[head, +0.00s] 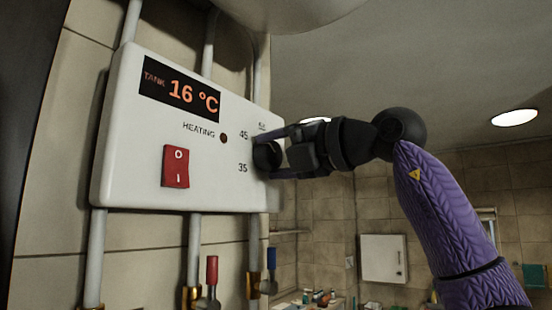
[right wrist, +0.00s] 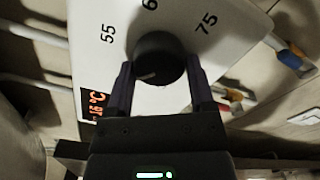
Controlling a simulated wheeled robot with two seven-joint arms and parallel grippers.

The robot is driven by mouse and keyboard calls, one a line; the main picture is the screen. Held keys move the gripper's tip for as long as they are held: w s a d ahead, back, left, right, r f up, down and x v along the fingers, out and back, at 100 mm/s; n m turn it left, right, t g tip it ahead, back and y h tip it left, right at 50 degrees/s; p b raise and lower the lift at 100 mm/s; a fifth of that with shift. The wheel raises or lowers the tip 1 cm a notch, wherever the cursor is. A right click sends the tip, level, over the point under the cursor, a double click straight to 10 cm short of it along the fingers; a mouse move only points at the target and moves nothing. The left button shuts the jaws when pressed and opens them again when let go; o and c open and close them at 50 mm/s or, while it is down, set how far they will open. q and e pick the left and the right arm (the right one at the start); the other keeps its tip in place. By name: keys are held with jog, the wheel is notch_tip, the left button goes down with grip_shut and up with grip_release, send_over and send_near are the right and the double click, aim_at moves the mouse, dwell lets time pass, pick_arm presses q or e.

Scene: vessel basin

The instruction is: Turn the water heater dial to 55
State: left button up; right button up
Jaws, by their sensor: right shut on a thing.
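The water heater's white panel (head: 125,165) hangs on the tiled wall, with the numbers 45 and 35 showing left of its black dial (head: 264,156). My right gripper (head: 274,156) reaches the dial from the right and is shut on it. In the right wrist view the dial (right wrist: 158,52) sits between the two fingers of the gripper (right wrist: 160,82). A faint light mark on the dial points to the lower left there, away from the 55 at upper left. The number it points at is hidden. My left gripper is out of view.
The panel's display (head: 180,90) reads TANK 16 °C. A red rocker switch (head: 176,167) and a dark red HEATING lamp (head: 224,138) are on the panel. Pipes with a red-handled valve (head: 212,270) and a blue-handled valve (head: 271,260) run below it.

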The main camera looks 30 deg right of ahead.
jog(key=m, duration=0.5)
jog(key=shift+r+b, duration=0.15)
jog(key=shift+b, duration=0.2)
jog(key=shift+m, duration=2.4)
jog(key=o, duration=1.2)
jog(key=shift+d, duration=0.1)
jog(key=shift+s+b, duration=0.25)
jog(key=shift+b, duration=0.15)
jog(key=b+v, duration=0.2)
jog(key=v, duration=0.7)
jog(key=shift+s+d, duration=0.15)
jog(key=shift+s, duration=0.1)
